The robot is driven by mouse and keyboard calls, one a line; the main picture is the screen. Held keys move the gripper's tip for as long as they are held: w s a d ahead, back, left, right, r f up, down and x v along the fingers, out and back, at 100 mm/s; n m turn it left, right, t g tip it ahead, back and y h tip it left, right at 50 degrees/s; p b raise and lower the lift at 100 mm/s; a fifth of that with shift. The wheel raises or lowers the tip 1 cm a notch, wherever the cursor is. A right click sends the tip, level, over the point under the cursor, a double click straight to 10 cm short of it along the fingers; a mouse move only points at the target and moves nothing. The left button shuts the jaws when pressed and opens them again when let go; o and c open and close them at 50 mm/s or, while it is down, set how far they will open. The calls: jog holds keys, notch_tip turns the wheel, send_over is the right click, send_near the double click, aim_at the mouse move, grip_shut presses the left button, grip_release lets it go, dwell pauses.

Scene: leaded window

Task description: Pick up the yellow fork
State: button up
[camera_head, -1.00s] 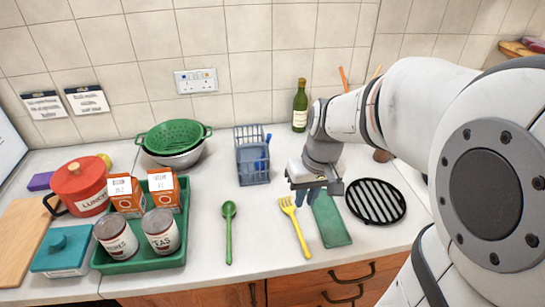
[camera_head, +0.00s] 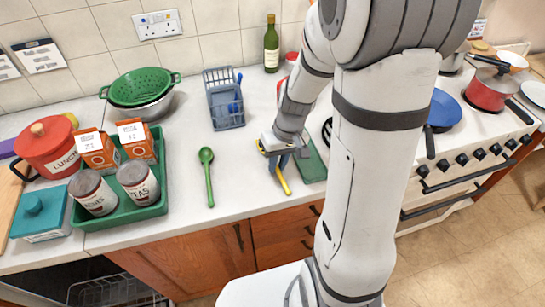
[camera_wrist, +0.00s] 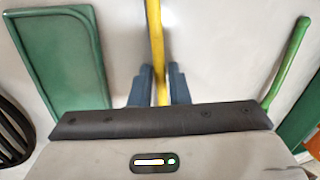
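The yellow fork (camera_head: 284,181) lies on the pale counter in the head view, its handle end pointing toward the front edge. My gripper (camera_head: 279,160) is down over it and hides its middle; a bit of yellow shows to the gripper's left. In the wrist view the fork's yellow handle (camera_wrist: 156,45) runs between the two blue fingers of my gripper (camera_wrist: 160,84). The fork does not look raised off the counter.
A green spoon (camera_head: 208,180) lies to the left. A green board (camera_head: 311,163) lies close on the right, partly behind my arm. A blue-grey basket (camera_head: 225,108) and a bottle (camera_head: 271,48) stand behind. A green tray (camera_head: 154,208) holds cans and cartons. The stove is to the right.

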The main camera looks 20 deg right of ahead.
jog(key=shift+c, duration=0.5)
grip_shut()
notch_tip(320, 180, up, 10)
dwell(0.3)
